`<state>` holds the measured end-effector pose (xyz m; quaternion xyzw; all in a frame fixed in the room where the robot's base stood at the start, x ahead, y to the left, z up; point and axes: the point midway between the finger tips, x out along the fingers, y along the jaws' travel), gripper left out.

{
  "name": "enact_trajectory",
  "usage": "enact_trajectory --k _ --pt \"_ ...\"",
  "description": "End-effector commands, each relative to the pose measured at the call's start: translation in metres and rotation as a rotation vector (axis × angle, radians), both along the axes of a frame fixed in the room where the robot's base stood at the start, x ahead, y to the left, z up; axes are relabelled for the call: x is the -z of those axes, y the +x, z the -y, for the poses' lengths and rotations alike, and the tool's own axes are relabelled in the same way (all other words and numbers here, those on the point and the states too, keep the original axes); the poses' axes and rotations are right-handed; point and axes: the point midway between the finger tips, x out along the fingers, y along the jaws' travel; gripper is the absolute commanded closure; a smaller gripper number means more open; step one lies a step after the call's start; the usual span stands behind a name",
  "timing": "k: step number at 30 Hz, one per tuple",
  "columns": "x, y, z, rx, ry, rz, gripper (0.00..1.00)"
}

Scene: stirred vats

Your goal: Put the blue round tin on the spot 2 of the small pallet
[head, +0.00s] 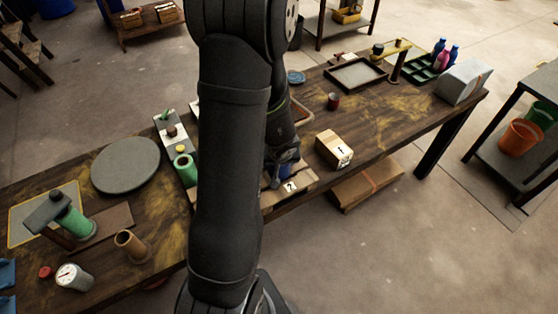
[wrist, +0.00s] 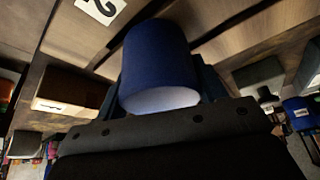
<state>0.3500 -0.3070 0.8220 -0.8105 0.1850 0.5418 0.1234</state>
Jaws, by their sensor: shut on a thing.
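The blue round tin (wrist: 156,62) fills the middle of the wrist view, with its pale end towards the camera. My gripper (wrist: 160,88) is shut on it, a dark finger on each side. The small pallet (head: 306,180) lies at the front edge of the table in the head view, with a white label "2" (head: 290,187) on it. The label 2 (wrist: 100,8) also shows in the wrist view, just beyond the tin. My arm hides most of the pallet and the tin in the head view. I cannot tell whether the tin touches the pallet.
A green cylinder (head: 186,169) and a round grey disc (head: 126,164) are to the left. A red tin (head: 333,101) and a dark tray (head: 357,75) sit farther back. The table between them is bare.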

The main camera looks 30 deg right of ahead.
Motion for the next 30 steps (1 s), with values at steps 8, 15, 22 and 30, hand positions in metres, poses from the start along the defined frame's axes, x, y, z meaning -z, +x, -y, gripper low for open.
enact_trajectory --k 8,15,22,30 --pt "0.001 0.000 0.000 0.001 0.000 0.000 0.14" --pt "-0.001 0.000 0.000 -0.001 -0.002 0.000 0.14" --pt "-0.021 -0.006 -0.003 -0.001 -0.002 0.003 0.14" --pt "-0.057 -0.019 -0.009 0.000 -0.004 0.003 0.14"
